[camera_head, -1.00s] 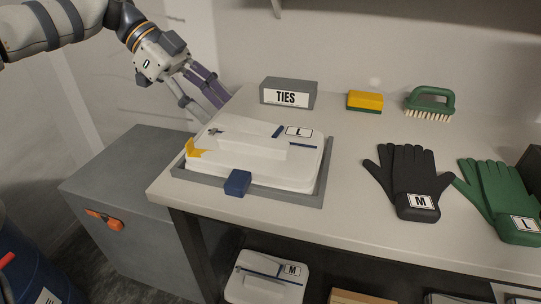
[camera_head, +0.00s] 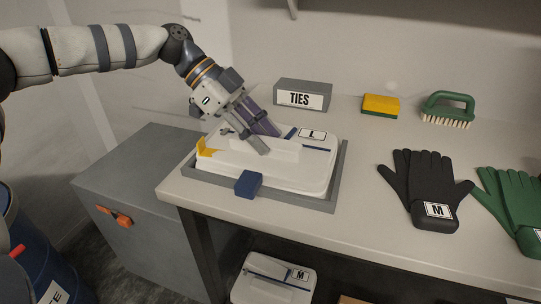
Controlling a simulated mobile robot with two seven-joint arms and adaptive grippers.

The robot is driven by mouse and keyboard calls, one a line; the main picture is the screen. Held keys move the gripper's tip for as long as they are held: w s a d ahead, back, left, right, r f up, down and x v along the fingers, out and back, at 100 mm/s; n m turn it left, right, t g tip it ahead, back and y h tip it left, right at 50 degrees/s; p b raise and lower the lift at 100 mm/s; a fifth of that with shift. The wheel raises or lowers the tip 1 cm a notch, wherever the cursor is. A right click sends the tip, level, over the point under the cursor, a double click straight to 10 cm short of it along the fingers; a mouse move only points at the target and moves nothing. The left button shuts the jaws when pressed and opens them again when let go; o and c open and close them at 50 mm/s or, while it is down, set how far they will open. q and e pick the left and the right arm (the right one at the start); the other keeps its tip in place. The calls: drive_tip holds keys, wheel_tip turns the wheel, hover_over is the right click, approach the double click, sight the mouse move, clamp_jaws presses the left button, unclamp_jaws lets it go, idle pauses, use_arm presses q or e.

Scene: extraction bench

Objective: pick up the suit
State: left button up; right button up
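The suit is a folded white pack (camera_head: 290,172) with a raised white ridge along its middle, blue strips, a yellow corner piece and an "L" label. It lies in a shallow grey tray (camera_head: 334,190) on the bench, with a blue block at the tray's front edge. My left gripper (camera_head: 265,143) is above the pack, pointing down and to the right at the ridge. Its fingers are apart, one grey in front and purple ones behind. Whether they touch the ridge I cannot tell. My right gripper is out of view.
A "TIES" box (camera_head: 303,95) stands behind the tray. A yellow sponge (camera_head: 380,105), a green brush (camera_head: 447,110), black "M" gloves (camera_head: 427,190) and green gloves (camera_head: 513,212) lie to the right. Another white "M" pack (camera_head: 272,279) is below. A grey cabinet (camera_head: 135,200) stands left.

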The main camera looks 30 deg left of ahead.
use_arm(q)
clamp_jaws()
drive_tip(key=shift+r, duration=0.6)
wheel_tip(320, 180, up, 2)
drive_tip(key=shift+r, duration=0.1)
drive_tip(key=s+d+r+p, duration=0.3)
drive_tip(key=s+d+r, duration=0.4)
drive_tip(key=s+r, duration=0.2)
drive_tip(key=s, duration=0.2)
drive_tip(key=shift+s+d+r, duration=0.3)
drive_tip(key=shift+s+d, duration=0.05)
drive_tip(key=shift+d, duration=0.05)
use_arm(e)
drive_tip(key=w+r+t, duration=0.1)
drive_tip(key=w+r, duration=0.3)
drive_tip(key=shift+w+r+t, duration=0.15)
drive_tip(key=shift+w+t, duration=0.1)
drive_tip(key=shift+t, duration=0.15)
